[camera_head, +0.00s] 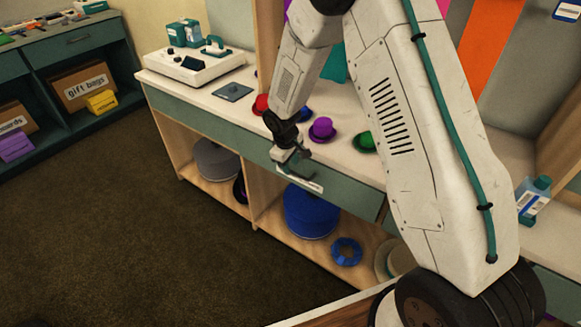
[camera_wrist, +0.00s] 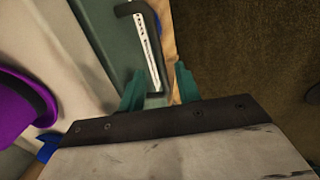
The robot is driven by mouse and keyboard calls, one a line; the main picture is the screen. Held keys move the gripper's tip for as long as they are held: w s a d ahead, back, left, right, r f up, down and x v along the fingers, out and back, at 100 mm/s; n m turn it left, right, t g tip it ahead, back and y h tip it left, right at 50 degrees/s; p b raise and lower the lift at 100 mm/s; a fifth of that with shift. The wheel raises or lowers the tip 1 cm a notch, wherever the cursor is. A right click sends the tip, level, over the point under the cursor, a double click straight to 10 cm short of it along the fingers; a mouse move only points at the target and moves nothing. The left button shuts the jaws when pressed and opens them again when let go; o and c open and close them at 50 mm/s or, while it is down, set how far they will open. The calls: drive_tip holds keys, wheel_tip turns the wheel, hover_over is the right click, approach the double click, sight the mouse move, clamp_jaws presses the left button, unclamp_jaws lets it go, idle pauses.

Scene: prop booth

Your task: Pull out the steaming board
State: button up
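A long teal front panel (camera_head: 225,122) runs under the white countertop, and I take it for the front of the steaming board; it looks flush with the counter. It carries a dark bar handle (camera_wrist: 157,22) and a white label strip (camera_head: 300,179). My gripper (camera_head: 291,158) is in front of this panel, close to the label. In the wrist view, its two teal fingers (camera_wrist: 160,88) stand apart with the near end of the handle between them. Gaps show beside the handle, so the fingers do not look closed on it. My arm hides part of the panel's right side.
Small hats, including a purple one (camera_head: 322,129) and a green one (camera_head: 366,141), stand on the counter above. Open shelves below hold a blue hat-like item (camera_head: 311,211) and a blue rosette (camera_head: 346,251). The brown floor (camera_head: 130,225) in front is clear.

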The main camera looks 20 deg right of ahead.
drive_tip(key=shift+w+d+f, duration=0.1)
drive_tip(key=shift+d+f, duration=0.1)
drive_tip(key=shift+f, duration=0.8)
clamp_jaws()
drive_tip(key=shift+a, duration=0.1)
